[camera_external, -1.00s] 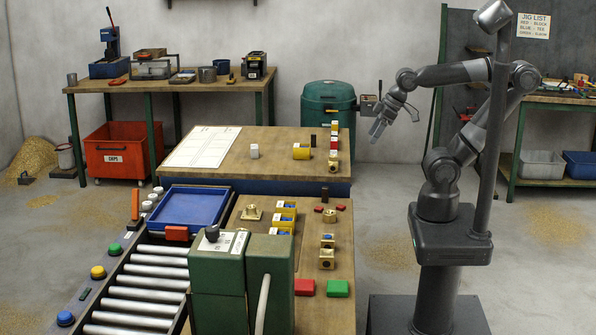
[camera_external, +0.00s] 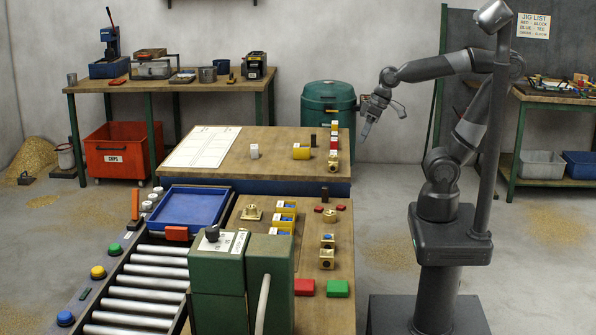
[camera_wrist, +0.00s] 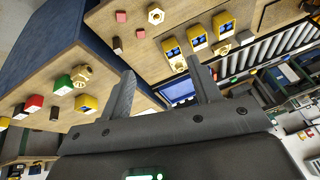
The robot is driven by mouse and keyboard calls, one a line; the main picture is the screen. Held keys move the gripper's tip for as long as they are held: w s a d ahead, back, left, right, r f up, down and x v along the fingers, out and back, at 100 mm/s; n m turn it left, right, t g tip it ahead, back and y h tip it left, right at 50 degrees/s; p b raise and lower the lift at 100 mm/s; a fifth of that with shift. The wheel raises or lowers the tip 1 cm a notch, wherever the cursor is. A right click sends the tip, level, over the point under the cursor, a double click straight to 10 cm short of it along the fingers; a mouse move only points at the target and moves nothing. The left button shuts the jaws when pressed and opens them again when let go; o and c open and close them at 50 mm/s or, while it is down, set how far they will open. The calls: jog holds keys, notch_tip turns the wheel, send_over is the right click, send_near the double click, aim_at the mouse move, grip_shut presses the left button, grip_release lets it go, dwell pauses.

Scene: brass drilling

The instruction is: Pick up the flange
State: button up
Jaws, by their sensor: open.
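A brass piece with a wide flat base and raised hub (camera_external: 252,213), which looks like the flange, sits on the near wooden bench, left of the yellow bins. A rounder brass piece (camera_external: 330,216) sits right of the bins; it also seems to show at the top of the wrist view (camera_wrist: 155,15). I cannot tell for certain which is the flange. My gripper (camera_external: 365,131) is raised beyond the right side of the benches, pointing down, well apart from both pieces. In the wrist view its fingers (camera_wrist: 161,66) are spread and empty.
Yellow bins (camera_external: 284,218) with blue contents stand close to the brass pieces. Small red pieces (camera_external: 341,207) and a dark block (camera_external: 325,193) are nearby. The green machine (camera_external: 217,270) blocks the near end. A blue tray (camera_external: 193,207) lies to the left.

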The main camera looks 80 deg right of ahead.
jog(key=w+a+f+m+g+y, duration=0.1)
jog(key=w+f+m+g+y, duration=0.3)
jog(key=w, duration=0.6)
jog(key=m+t+y, duration=0.5)
jog(key=m+y, duration=0.3)
jog(key=m, duration=0.8)
send_near(251, 207)
jog(key=x, duration=0.4)
jog(key=shift+w+a+r, duration=0.2)
jog(key=shift+a, duration=0.05)
jog(key=shift+h, duration=0.3)
jog(key=shift+f+x, duration=0.1)
jog(key=shift+x, duration=1.25)
jog(key=shift+f+x, duration=0.15)
jog(key=shift+x, duration=1.2)
jog(key=shift+s+d, duration=0.1)
jog(key=shift+c, duration=0.6)
grip_shut()
